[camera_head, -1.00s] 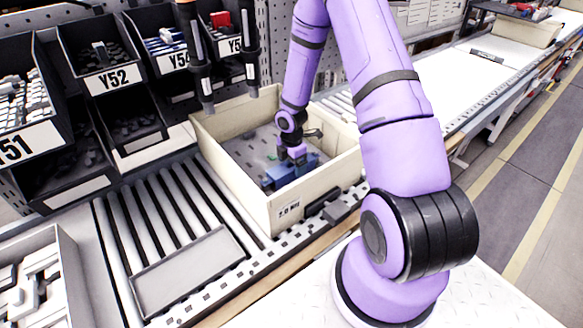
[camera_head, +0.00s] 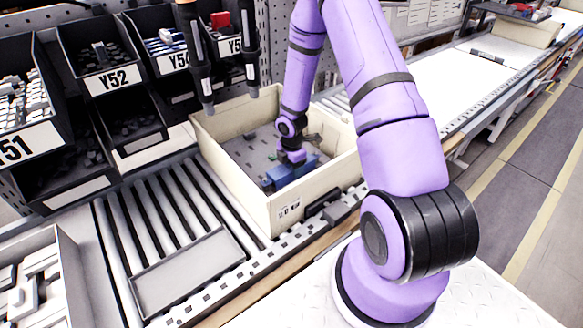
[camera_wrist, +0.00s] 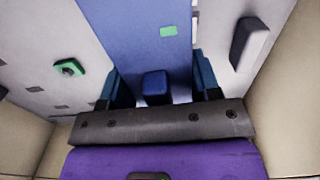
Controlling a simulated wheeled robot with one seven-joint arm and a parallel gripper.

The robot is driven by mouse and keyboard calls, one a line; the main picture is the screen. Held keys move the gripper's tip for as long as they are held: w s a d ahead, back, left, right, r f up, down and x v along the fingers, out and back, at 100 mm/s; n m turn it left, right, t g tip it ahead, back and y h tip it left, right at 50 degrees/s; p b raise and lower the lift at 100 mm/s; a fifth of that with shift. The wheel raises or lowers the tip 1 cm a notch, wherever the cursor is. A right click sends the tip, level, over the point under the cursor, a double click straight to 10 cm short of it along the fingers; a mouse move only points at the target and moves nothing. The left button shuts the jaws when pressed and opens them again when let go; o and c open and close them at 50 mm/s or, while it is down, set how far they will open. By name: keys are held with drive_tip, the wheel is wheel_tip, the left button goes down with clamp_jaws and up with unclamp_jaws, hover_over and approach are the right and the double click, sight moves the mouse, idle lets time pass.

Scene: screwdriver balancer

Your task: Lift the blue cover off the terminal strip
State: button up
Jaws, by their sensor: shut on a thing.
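The blue cover (camera_head: 279,176) is in the cream crate, low over its grey floor, in the head view. In the wrist view the long blue cover (camera_wrist: 146,38) runs up the middle, with a small green patch and a raised blue knob (camera_wrist: 156,84) near my gripper. My gripper (camera_head: 292,158) is above it, fingers down; in the wrist view my gripper (camera_wrist: 158,92) has its two fingers on either side of the knob, shut on the cover. The terminal strip under the cover is hidden, and I cannot tell whether the cover touches it.
The cream crate (camera_head: 237,187) has walls close around my gripper. A grey block (camera_wrist: 248,42) and a green-rimmed part (camera_wrist: 69,68) lie beside the cover. Two dark hanging tools (camera_head: 250,60) are behind the crate. Dark parts bins (camera_head: 110,82) stand at left.

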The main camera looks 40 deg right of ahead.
wheel_tip(320, 180, up, 10)
idle(0.5)
